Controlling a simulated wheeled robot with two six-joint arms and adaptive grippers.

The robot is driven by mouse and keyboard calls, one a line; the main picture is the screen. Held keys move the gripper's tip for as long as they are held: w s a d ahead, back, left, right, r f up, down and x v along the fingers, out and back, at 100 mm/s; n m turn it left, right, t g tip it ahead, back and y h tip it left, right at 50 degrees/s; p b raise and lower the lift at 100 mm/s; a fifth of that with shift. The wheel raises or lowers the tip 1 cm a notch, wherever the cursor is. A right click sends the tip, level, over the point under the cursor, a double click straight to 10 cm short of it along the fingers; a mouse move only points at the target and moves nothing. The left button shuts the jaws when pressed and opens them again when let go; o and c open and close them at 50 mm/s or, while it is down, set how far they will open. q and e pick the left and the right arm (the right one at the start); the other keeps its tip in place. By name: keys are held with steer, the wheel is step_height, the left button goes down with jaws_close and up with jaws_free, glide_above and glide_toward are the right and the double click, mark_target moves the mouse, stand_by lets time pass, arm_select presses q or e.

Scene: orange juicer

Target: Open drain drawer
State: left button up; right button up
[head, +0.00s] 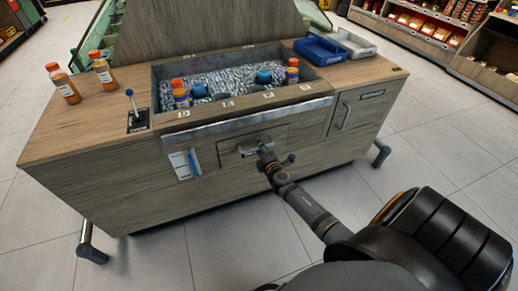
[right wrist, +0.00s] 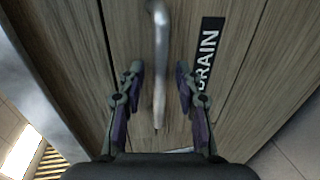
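The drain drawer (head: 229,156) is a wooden front panel in the middle of the counter's front face, and it looks shut. In the right wrist view, a black label (right wrist: 208,50) reads "DRAIN" on the wood beside a grey metal bar handle (right wrist: 160,50). My right gripper (head: 264,147) is at the drawer front in the head view and partly covers the handle there. In the right wrist view, the gripper's fingers (right wrist: 159,80) are apart, one on each side of the handle, with a gap showing on both sides. My left gripper is not in view.
The counter top has a basin (head: 232,82) of ice-like pieces with bottles, a blue tray (head: 321,52) and a small lever (head: 133,103). A door handle (head: 345,117) is right of the drawer. Tile floor (head: 215,255) in front is clear.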

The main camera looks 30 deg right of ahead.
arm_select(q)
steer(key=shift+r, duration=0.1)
arm_select(e)
steer(key=shift+w, duration=0.2)
jaws_close()
